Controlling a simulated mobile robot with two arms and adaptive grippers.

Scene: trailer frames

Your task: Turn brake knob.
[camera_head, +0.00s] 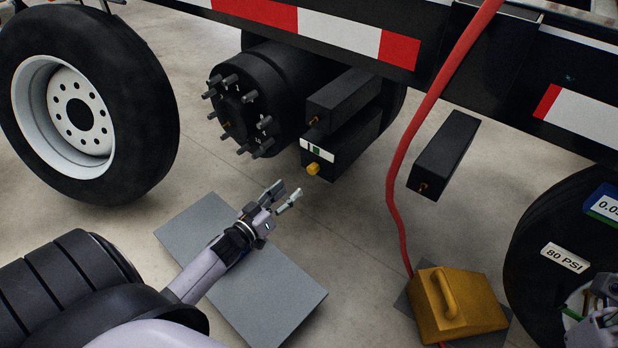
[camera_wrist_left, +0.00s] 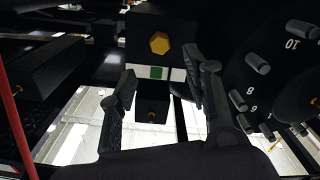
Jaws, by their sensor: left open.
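The yellow brake knob (camera_head: 313,169) sits on the front of a black box (camera_head: 345,150) under the trailer. A white and green label strip (camera_head: 318,150) is on that box. The knob looks six-sided in the left wrist view (camera_wrist_left: 159,43), above the strip and beyond the fingertips. My left gripper (camera_head: 284,195) is open and empty, below and left of the knob in the head view, apart from it. Its two fingers (camera_wrist_left: 158,82) are spread in the left wrist view. Part of my right gripper (camera_head: 602,322) shows at the lower right edge; its jaws are unclear.
A studded wheel hub (camera_head: 240,115) is just left of the box. A loose tire (camera_head: 140,120) stands at left. A grey plate (camera_head: 300,290) lies on the floor. A red hose (camera_head: 395,180) hangs right, near a yellow wheel chock (camera_head: 480,305).

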